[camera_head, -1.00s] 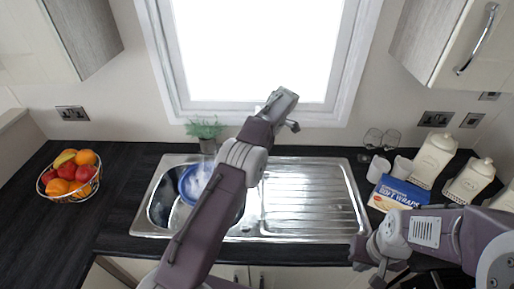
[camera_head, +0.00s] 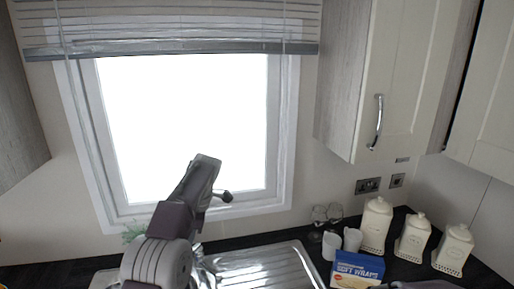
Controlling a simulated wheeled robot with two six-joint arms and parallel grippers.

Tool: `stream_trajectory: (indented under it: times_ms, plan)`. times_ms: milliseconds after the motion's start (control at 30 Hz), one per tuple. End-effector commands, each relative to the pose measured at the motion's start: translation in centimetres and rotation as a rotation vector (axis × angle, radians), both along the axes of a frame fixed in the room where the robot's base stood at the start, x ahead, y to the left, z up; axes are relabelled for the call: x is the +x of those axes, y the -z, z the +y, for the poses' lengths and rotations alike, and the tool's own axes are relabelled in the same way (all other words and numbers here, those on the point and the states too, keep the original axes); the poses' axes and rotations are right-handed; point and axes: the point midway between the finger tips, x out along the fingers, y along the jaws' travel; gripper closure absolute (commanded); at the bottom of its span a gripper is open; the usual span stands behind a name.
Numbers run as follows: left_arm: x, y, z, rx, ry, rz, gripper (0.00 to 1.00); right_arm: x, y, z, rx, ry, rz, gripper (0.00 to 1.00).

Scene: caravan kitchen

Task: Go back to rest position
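My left arm rises from the bottom edge of the head view. Its end, with the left gripper (camera_head: 212,182), is in front of the window. A small dark part sticks out on its right side. The fingers are not clear enough to tell whether they are open or shut, and I see nothing held. Of my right arm only a dark sliver shows at the bottom right edge; its gripper is out of view.
The metal sink drainer (camera_head: 265,268) is below, partly hidden by my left arm. A blue box (camera_head: 358,268), white cups (camera_head: 351,240), glasses (camera_head: 327,214) and cream canisters (camera_head: 413,236) stand at right. Wall cupboards (camera_head: 385,80) flank the window (camera_head: 185,120).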

Motion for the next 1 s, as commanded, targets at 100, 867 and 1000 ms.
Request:
stream_trajectory:
  times_ms: [100,867,1000]
  plan:
    - [-3.1,0.7,0.5,-0.036,0.099,0.037,1.0,0.0,1.6,0.0,0.0,0.0,0.0,1.0]
    - [-25.2,18.7,-2.8,-0.144,1.634,0.169,1.0,0.0,4.0,0.0,0.0,0.0,0.0,1.0]
    - [-25.0,18.6,-2.8,-0.126,1.705,0.176,1.0,0.0,4.0,0.0,0.0,0.0,0.0,1.0]
